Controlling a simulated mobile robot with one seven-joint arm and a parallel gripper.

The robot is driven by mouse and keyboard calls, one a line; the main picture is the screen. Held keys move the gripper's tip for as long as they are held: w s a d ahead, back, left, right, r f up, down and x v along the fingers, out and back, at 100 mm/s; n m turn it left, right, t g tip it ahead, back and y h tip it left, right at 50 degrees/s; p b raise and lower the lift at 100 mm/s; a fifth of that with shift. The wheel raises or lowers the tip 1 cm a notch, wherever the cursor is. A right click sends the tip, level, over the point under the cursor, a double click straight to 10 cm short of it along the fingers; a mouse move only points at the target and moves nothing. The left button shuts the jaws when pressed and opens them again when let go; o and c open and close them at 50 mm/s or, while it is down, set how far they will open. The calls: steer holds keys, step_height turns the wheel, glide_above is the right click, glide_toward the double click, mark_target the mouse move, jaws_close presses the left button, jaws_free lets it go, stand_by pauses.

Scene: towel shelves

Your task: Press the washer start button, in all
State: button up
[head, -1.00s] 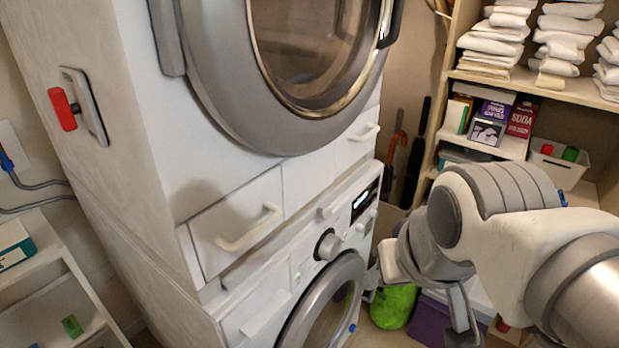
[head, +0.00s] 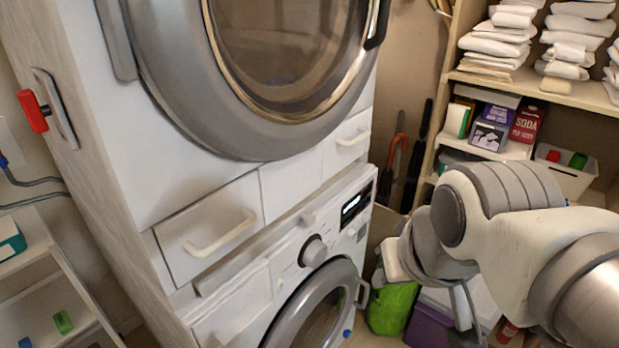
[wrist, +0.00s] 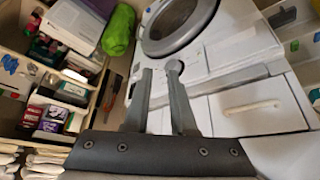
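The washer (head: 275,262) is the lower white machine, with a round grey-rimmed door (head: 293,318). I cannot tell for sure which mark is the start button. In the head view my gripper is right of the washer, apart from the panel, its fingertips unclear. In the wrist view my gripper (wrist: 159,72) is open and empty. The washer door (wrist: 178,22) is beyond it, and the knob (wrist: 174,66) appears by the right fingertip.
A dryer (head: 280,70) sits above the washer, with handled drawers (head: 215,235) between them. Shelves (head: 580,92) with folded towels and boxes stand right. A green bag (head: 391,306) and purple box (head: 428,325) lie on the floor beside the washer. A low shelf (head: 45,290) is at left.

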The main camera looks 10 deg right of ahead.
jaws_close()
stand_by(1.4)
